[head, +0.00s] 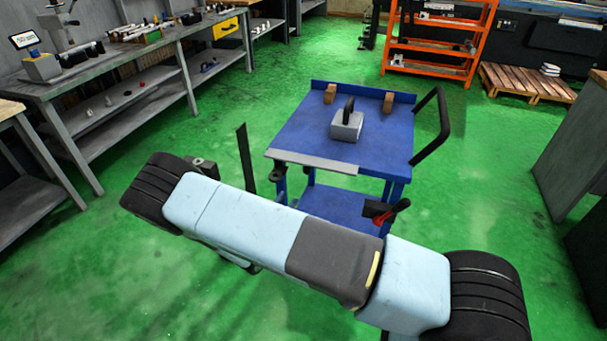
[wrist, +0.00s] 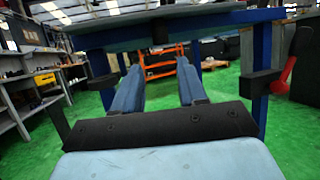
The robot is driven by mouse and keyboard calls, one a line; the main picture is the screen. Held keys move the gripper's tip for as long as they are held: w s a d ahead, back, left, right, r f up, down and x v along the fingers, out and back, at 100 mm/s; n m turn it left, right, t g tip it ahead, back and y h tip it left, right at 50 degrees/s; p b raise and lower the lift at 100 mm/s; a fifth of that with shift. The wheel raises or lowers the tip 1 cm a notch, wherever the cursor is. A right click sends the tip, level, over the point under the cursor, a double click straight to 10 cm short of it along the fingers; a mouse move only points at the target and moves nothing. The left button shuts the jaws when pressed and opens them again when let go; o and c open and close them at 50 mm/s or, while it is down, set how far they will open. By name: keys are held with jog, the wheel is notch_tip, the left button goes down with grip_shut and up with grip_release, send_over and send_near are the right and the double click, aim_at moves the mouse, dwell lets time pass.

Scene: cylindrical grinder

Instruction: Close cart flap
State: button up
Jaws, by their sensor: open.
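The blue cart (head: 375,140) stands in front of me in the head view. A grey strip, which looks like its flap (head: 312,161), runs along the near edge of the top. In the wrist view the flap (wrist: 160,35) spans the upper part of the picture, seen from low down; its exact angle is hard to tell. My gripper (wrist: 161,68) is open and empty, its two fingers apart and pointing below the flap. No contact with the flap shows. In the head view my arm hides the gripper.
A grey block with a black handle (head: 347,122) and two small brown blocks stand on the cart top. A red lever (head: 391,212) sits at the cart's near right. Workbenches (head: 110,60) line the left; an orange rack (head: 435,45) stands behind. Green floor lies clear around the cart.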

aim_at(305, 173)
jog(key=x, duration=1.2)
jog(key=shift+r, duration=0.1)
jog(key=c, duration=0.8)
jog(key=shift+a, duration=0.15)
grip_shut()
